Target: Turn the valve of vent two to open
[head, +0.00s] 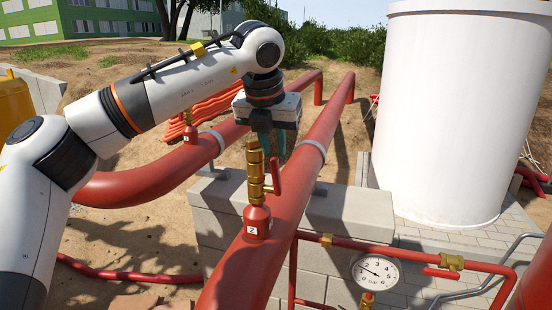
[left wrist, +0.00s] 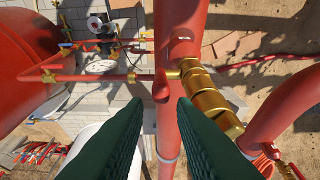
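Vent two is a brass valve (head: 256,178) standing upright on a red stub marked 2 (head: 257,222) on the nearer red pipe. Its red lever (head: 276,177) is on the right side of the brass body and points roughly up and down. In the left wrist view the brass body (left wrist: 208,95) lies right of centre, and the lever (left wrist: 160,90) appears in line with the gap between the fingertips. My left gripper (head: 272,150) points down near the top of the valve, fingers apart and empty. Contact with the lever is not visible. My right gripper is out of view.
Vent one (head: 190,130) stands on the farther red pipe (head: 150,182). A pressure gauge (head: 376,271) and thin red pipework are at the lower right. A white tank (head: 455,110) stands on paving at the right. Grey blocks (head: 345,210) lie under the pipes.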

